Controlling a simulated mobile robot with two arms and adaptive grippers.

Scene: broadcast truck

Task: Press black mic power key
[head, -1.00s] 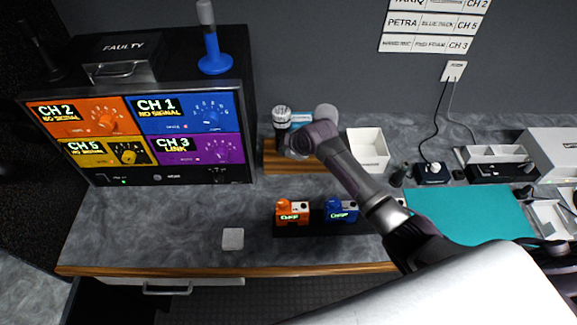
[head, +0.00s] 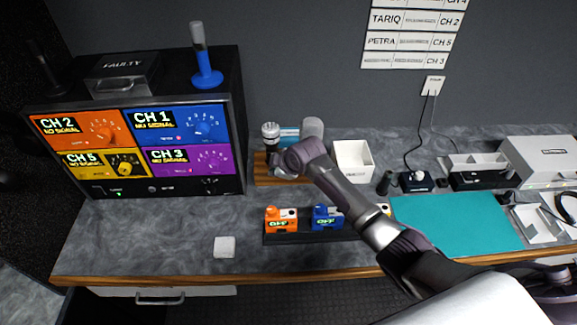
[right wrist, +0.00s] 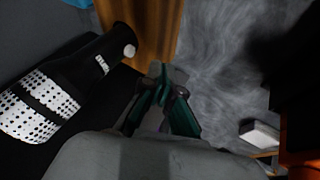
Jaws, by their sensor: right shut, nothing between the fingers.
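The black mic (right wrist: 85,70) lies large at the left of the right wrist view, with a white perforated head, a small white label and a pale round knob at its near end. In the head view, its pale head (head: 270,131) stands at the wooden rack (head: 264,174), partly behind my arm. My right gripper (right wrist: 160,76) is shut and empty, its fingertips beside the mic's knob end, apart from it in the picture. In the head view the right gripper (head: 276,170) is mostly hidden by its own wrist. I cannot make out a power key. My left gripper is not in view.
Orange (head: 281,219) and blue (head: 327,217) beltpacks sit in a black dock in front of the rack. A monitor (head: 140,148) stands left, a white bin (head: 352,160) right. A teal mat (head: 450,222) lies farther right. The front left counter is clear, except a white square (head: 224,247).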

